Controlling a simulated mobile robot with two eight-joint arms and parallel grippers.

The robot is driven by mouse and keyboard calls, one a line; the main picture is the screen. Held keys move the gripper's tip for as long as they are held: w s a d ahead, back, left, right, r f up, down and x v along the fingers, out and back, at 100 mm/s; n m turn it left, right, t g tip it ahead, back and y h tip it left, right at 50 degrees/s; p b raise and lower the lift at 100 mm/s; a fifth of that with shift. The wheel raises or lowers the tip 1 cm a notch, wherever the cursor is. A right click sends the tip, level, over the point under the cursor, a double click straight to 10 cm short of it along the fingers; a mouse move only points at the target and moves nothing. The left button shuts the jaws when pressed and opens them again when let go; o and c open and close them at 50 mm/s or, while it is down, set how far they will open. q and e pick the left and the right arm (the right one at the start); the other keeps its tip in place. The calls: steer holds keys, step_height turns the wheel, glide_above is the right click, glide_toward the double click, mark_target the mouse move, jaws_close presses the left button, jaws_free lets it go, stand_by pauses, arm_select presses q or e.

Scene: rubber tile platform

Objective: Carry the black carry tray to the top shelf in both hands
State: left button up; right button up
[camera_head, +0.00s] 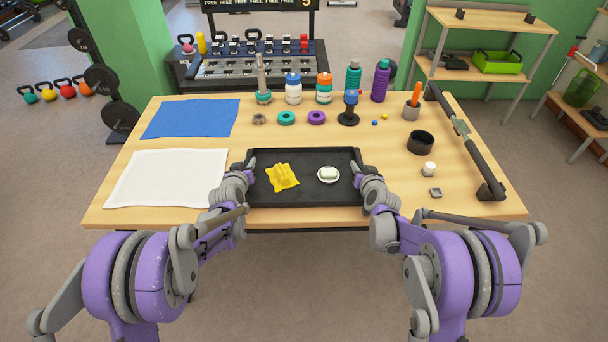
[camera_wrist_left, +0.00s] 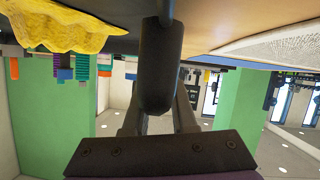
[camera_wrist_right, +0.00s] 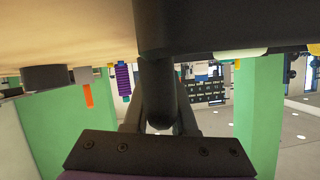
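The black carry tray (camera_head: 304,200) is level at the front middle of the wooden table; I cannot tell whether it touches the tabletop. A crumpled yellow cloth (camera_head: 282,177) and a white dish with a pale bar (camera_head: 328,174) lie in it. My left gripper (camera_head: 247,168) is at the tray's left end, its fingers closed around the dark handle (camera_wrist_left: 156,70). My right gripper (camera_head: 361,170) is at the right end, its fingers around the other handle (camera_wrist_right: 158,85). The top shelf (camera_head: 490,18) of a rack shows at the back right.
A green crate (camera_head: 497,62) sits on the rack's lower shelf.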

arm_select(q)
jaws_close()
arm_select(e)
jaws_close()
stand_by(0.5)
